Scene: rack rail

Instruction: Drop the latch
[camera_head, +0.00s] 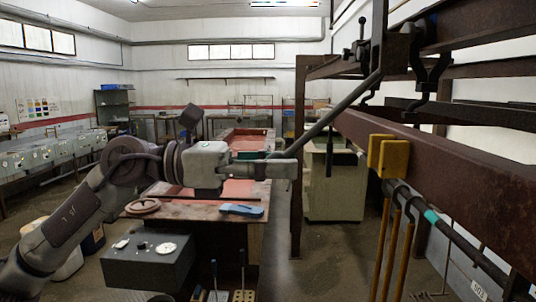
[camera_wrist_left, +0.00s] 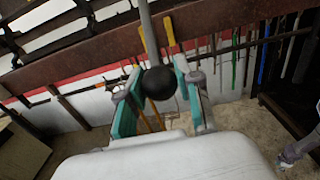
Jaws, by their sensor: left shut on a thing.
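The latch's long grey lever (camera_head: 345,95) slants down and left from its pivot by the rusty rail (camera_head: 440,185) at the upper right. My left gripper (camera_head: 290,167) is at the lever's low end, left of the rail. In the left wrist view the lever's black ball knob (camera_wrist_left: 158,83) sits between the turquoise finger pads of my left gripper (camera_wrist_left: 155,95), which is shut on it. The lever's rod (camera_wrist_left: 147,35) runs upward from the knob. In the head view the gripper hides the knob.
Two yellow-headed tools (camera_head: 388,157) hang on the rail's near side. A workbench (camera_head: 195,208) with a blue tool (camera_head: 241,209) stands behind and below my left arm. A pale cabinet (camera_head: 335,185) stands beyond the gripper, behind a rusty post (camera_head: 298,215).

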